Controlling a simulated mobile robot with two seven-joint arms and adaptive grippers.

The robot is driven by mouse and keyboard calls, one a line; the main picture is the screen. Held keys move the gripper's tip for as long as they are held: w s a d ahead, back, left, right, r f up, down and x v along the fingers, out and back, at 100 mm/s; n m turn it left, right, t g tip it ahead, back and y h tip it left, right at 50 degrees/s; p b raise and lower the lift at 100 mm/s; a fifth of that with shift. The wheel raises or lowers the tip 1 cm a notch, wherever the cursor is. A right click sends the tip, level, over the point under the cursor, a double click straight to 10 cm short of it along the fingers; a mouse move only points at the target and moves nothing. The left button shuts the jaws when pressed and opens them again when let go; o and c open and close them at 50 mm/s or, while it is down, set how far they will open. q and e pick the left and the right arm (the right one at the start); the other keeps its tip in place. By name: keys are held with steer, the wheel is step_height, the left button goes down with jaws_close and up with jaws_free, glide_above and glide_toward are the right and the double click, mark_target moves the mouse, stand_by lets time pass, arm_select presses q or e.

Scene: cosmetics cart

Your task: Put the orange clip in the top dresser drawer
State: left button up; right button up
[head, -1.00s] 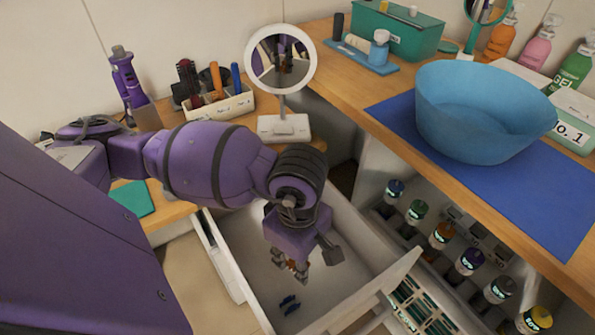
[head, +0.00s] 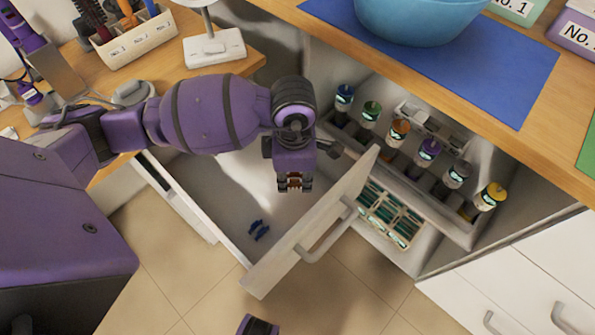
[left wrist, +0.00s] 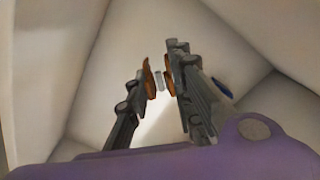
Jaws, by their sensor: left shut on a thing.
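My left gripper (head: 294,186) hangs fingers down over the open white dresser drawer (head: 285,252). It is shut on the small orange clip (head: 294,179), which is mostly hidden by the fingers. In the left wrist view, orange parts of the clip (left wrist: 149,78) show at the tips of both fingers. The clip is above the drawer floor; the exact height is hard to tell. A blue clip (head: 259,230) lies on the drawer floor, and part of it shows in the left wrist view (left wrist: 222,88).
The drawer's front with its handle (head: 327,237) faces the lower right. Beside it is a shelf with several colour-capped bottles (head: 427,152). The wooden counter (head: 560,140) with a blue bowl (head: 415,18) overhangs at right. A mirror base (head: 214,47) stands behind the arm.

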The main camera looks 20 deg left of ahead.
arm_select(q)
steer(key=w+f, duration=0.1)
steer(key=w+d+f, duration=0.1)
steer(key=w+f, duration=0.1)
steer(key=f, duration=0.1)
steer(key=shift+d+b, duration=0.25)
steer(key=shift+b, duration=0.1)
step_height(320, 180, down, 3)
steer(key=shift+r, duration=0.1)
steer(key=o, duration=0.8)
steer(key=shift+c, duration=0.2)
steer(key=shift+r, duration=0.2)
step_height(320, 180, up, 12)
steer(key=p, duration=0.1)
